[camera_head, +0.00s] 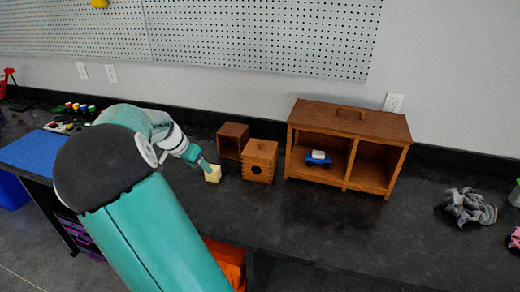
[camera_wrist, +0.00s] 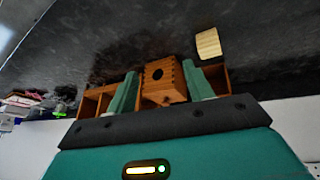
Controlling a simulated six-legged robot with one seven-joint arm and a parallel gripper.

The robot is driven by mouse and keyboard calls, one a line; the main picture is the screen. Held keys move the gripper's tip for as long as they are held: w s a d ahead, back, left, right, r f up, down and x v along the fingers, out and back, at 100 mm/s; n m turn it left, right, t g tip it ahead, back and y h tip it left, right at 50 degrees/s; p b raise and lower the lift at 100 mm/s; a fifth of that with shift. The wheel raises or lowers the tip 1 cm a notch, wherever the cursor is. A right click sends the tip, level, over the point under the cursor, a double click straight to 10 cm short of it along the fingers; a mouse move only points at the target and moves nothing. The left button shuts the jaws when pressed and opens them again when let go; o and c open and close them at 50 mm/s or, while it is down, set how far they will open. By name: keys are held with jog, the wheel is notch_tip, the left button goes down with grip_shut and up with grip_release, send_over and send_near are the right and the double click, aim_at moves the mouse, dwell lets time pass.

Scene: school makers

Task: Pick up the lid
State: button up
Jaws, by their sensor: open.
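A small wooden box (camera_head: 257,165) with a round dark hole in its front stands on the dark bench. Its flat top, which looks like a lid (camera_head: 262,148), carries a small handle. The larger wooden cabinet to its right also has a handled top (camera_head: 348,117). My gripper (camera_head: 203,164) is to the left of the small box, over the bench, with its jaws apart and empty. In the wrist view, the box (camera_wrist: 162,81) appears between the two fingers (camera_wrist: 160,68), beyond them; the lid's handle is hidden there.
A pale yellow block (camera_head: 213,174) lies on the bench near my fingertips. An open wooden box (camera_head: 232,139) stands behind left of the small box. A blue toy car (camera_head: 318,159) sits in the cabinet. Grey cloth (camera_head: 468,207) lies at right. The front bench is clear.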

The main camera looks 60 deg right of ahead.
jog(key=d+f+m+g+h, duration=0.1)
jog(key=d+m+g+h, duration=0.2)
jog(key=d, duration=0.7)
jog(key=m+g+h, duration=0.2)
jog(key=m+h, duration=0.1)
send_near(260, 142)
jog(key=shift+s+d+f+g, duration=0.15)
jog(key=shift+d+f, duration=0.2)
jog(key=shift+d, duration=0.2)
jog(key=shift+s+d+f+g, duration=0.1)
jog(key=shift+d+f+g, duration=0.05)
jog(key=shift+d+f, duration=0.3)
jog(key=x, duration=0.5)
jog(key=shift+s, duration=0.3)
jog(key=c, duration=1.1)
jog(key=shift+r, duration=0.15)
